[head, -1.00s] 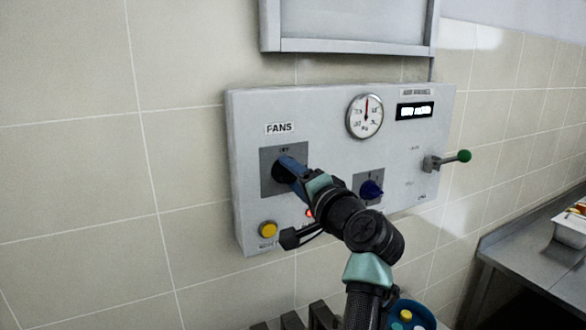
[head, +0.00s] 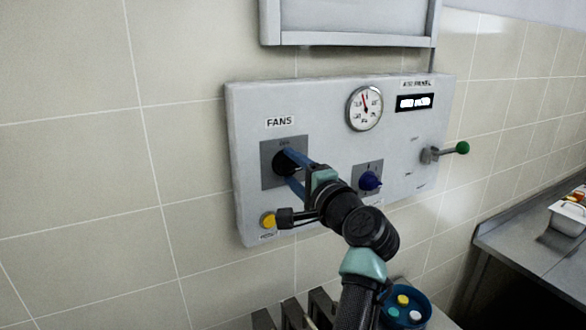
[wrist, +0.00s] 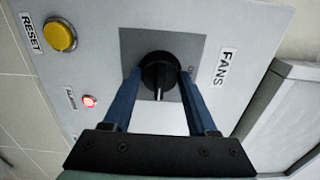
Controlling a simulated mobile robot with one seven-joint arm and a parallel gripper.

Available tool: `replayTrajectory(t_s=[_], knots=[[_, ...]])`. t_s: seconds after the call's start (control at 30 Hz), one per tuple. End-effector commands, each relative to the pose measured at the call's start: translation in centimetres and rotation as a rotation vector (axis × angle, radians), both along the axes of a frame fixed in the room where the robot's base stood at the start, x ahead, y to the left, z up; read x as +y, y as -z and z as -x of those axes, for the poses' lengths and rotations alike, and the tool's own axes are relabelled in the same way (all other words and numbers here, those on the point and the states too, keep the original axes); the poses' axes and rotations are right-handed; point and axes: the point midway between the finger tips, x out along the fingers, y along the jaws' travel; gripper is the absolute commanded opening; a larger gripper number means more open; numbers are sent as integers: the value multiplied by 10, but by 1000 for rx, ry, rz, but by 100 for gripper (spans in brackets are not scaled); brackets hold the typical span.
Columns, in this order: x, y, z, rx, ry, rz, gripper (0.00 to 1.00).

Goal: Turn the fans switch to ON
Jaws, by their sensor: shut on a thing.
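The fans switch is a round black knob (head: 284,162) on a dark grey square plate under the FANS label (head: 279,121). My gripper (head: 293,172) is shut on the knob, one blue finger above it and one below. In the wrist view, the knob (wrist: 159,72) sits between the fingertips of my gripper (wrist: 160,78). Small lettering on the plate is too blurred to read surely.
The panel (head: 330,100) also carries a yellow reset button (head: 268,220), a dial gauge (head: 365,107), a blue knob (head: 370,180) and a green-tipped lever (head: 462,147). A red alarm light (wrist: 89,101) is lit. A metal counter (head: 500,245) stands at right.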

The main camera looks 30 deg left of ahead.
Motion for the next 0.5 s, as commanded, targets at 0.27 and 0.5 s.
replayTrajectory(t_s=[0.27,0.5], knots=[[-1,0,0,1,1,-2,78],[0,0,0,0,0,-1,89]])
